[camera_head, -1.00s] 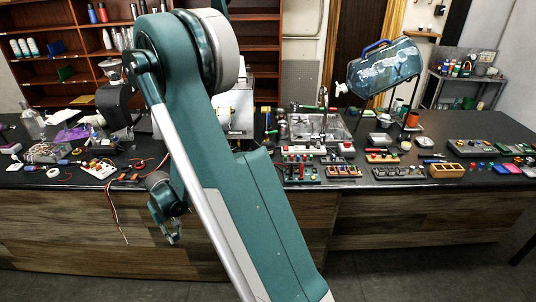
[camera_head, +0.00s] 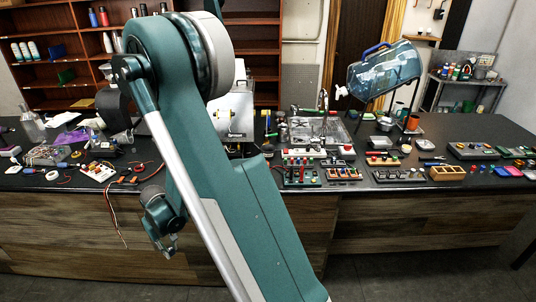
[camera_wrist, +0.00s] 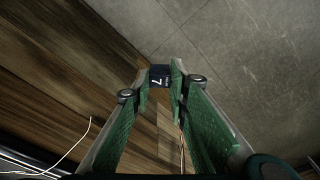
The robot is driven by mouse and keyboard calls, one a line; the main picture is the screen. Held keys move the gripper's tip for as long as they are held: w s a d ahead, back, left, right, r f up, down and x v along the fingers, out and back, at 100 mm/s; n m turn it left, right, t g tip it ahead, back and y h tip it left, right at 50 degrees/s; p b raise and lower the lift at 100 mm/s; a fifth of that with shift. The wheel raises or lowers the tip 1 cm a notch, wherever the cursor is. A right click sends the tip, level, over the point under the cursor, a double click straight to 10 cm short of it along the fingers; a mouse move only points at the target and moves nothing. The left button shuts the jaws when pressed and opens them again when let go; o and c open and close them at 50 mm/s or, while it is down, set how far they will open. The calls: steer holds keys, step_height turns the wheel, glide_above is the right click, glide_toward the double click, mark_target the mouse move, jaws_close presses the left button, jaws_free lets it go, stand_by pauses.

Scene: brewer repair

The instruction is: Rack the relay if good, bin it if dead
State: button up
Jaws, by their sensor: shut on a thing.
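My gripper (camera_head: 164,247) hangs in front of the counter's wooden front, below the counter top, in the head view. In the wrist view my gripper (camera_wrist: 160,82) is shut on a small dark block, the relay (camera_wrist: 160,75), held between the fingertips. A white "7" shows on its face. The relay is too small to make out in the head view. I cannot tell from its look whether it is good or dead. Small boards with coloured parts (camera_head: 301,177) stand at the counter's front edge. I cannot tell which thing is the rack or the bin.
The dark counter (camera_head: 470,205) is crowded. A wooden compartment box (camera_head: 447,173) sits near its front right. A large blue water jug (camera_head: 385,75) leans on a stand behind. Loose wires (camera_head: 112,205) hang over the front edge left of my gripper. Bare floor lies below.

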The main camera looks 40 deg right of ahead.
steer(key=w+d+r+p, duration=0.1)
steer(key=w+d+r, duration=0.55)
steer(key=d, duration=0.35)
steer(key=w+d+r+p, duration=0.2)
steer(key=w+d+r, duration=0.4)
steer(key=d, duration=0.5)
steer(key=w+d+r+p, duration=0.1)
steer(key=w+d+r, duration=0.5)
steer(key=d, duration=0.4)
steer(key=s+d+r+p, duration=0.1)
steer(key=s+d+r, duration=0.1)
steer(key=d+r, duration=0.8)
steer(key=s+d+r+m+p, duration=0.15)
steer(key=d+r, duration=0.45)
steer(key=d, duration=0.8)
steer(key=s+d+r+n, duration=0.1)
steer(key=s+d+r, duration=0.1)
steer(key=d+r, duration=0.8)
steer(key=d+f, duration=0.2)
steer(key=f, duration=1)
steer(key=d+f, duration=0.3)
steer(key=f, duration=0.8)
steer(key=shift+s+d+f+p, duration=0.3)
steer(key=shift+s+d+f, duration=0.05)
steer(key=shift+s+f, duration=0.05)
steer(key=shift+f, duration=0.15)
